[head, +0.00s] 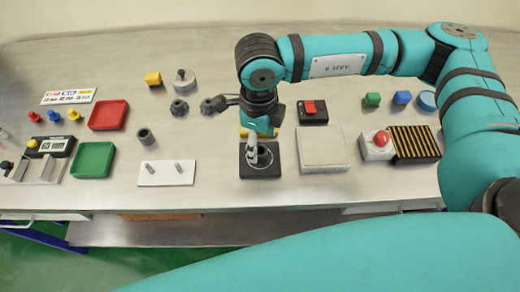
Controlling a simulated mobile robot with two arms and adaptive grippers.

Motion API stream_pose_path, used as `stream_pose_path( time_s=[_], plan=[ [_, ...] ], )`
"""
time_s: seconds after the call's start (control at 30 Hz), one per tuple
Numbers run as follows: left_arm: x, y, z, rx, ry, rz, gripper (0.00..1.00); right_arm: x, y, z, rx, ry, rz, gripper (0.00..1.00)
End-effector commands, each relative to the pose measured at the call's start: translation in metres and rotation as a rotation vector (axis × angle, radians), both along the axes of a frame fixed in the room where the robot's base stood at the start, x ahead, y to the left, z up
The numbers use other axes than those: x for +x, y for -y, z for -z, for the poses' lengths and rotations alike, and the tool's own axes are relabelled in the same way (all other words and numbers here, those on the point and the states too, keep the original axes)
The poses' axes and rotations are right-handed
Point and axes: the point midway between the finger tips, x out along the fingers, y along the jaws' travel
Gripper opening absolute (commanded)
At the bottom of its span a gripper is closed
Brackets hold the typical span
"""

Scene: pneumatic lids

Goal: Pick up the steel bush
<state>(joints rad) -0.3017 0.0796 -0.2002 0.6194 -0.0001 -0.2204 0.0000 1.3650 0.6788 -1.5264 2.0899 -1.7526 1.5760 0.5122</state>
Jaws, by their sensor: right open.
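A dark grey hollow round piece (146,137), which looks like the steel bush, stands on the bench left of centre, behind the white plate with two pins. A similar dark grey ring (179,107) lies farther back to its right. I cannot tell for certain which one is steel. My right gripper (222,102) is open, to the right of both pieces and apart from them. Its fingers are small and dark, and partly hard to tell from a dark lobed piece (207,107) beside them. My left gripper is out of view.
The white pinned plate (150,179), red tray (108,115) and green tray (92,160) are nearby. A grey knobbed weight (184,79) and yellow block (153,79) stand behind. A dark base (248,171) with a silver upright stands below my right wrist.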

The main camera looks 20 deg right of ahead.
Motion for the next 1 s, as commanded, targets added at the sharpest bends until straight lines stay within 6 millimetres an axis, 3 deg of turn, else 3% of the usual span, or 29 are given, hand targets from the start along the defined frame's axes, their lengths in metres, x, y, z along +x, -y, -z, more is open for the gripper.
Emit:
stream_pose_path(
  time_s=[0.13, 0.3, 0.57, 1.0],
  plan=[
    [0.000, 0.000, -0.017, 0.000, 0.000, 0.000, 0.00, -0.002, 0.003, 0.019, -0.003, -0.005, 0.001, 0.62],
    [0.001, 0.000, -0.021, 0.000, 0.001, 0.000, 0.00, -0.001, 0.003, 0.041, -0.001, -0.002, 0.001, 0.62],
    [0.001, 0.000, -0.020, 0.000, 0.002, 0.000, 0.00, 0.000, 0.003, 0.046, 0.000, 0.000, 0.000, 0.62],
    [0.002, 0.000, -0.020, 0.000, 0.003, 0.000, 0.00, 0.000, 0.002, 0.045, 0.000, 0.000, 0.000, 0.05]
  ],
)
